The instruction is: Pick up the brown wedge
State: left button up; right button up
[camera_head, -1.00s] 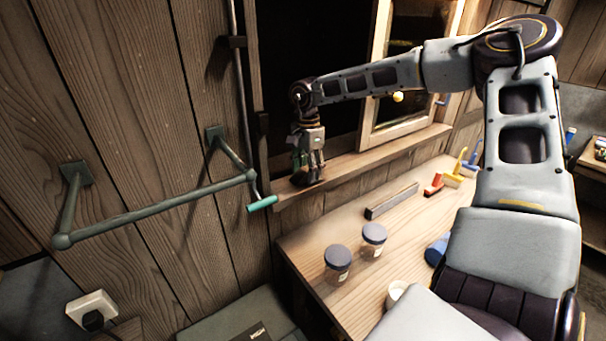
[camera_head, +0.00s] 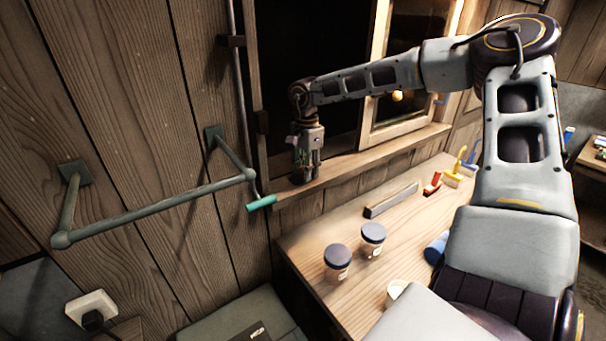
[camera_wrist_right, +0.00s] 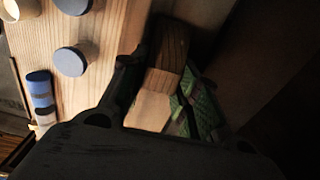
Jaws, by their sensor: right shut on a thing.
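My right gripper (camera_head: 306,176) is down at the left part of the wooden window sill, beside the dark opening. It is shut on the brown wedge. In the right wrist view the wedge (camera_wrist_right: 168,48) shows as a dark brown wooden block between the fingers, with a paler lit face toward the palm. A green textured patch (camera_wrist_right: 203,105) shows close to the right-hand finger. In the head view the fingers hide most of the wedge, so its lower edge and contact with the sill cannot be told. My left gripper is not in view.
A green wall rail with a teal-ended handle (camera_head: 262,203) stands just left of the gripper. The sliding window frame (camera_head: 402,130) is to the right. Below, the wooden table (camera_head: 330,300) carries two lidded jars (camera_head: 338,262), a grey bar (camera_head: 391,200) and small coloured tools.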

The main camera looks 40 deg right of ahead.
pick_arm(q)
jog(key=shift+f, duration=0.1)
pick_arm(e)
jog(key=shift+r, duration=0.15)
jog(key=shift+r+b, duration=0.6)
jog(key=shift+r, duration=0.8)
jog(key=shift+s+r, duration=0.15)
pick_arm(q)
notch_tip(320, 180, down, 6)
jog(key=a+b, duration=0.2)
jog(key=b, duration=0.2)
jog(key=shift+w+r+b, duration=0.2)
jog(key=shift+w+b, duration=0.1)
pick_arm(e)
jog(key=s+a, duration=0.2)
jog(key=s, duration=1.5)
jog(key=shift+s, duration=0.25)
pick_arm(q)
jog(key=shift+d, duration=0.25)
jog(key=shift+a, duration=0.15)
pick_arm(e)
jog(key=shift+s, duration=0.1)
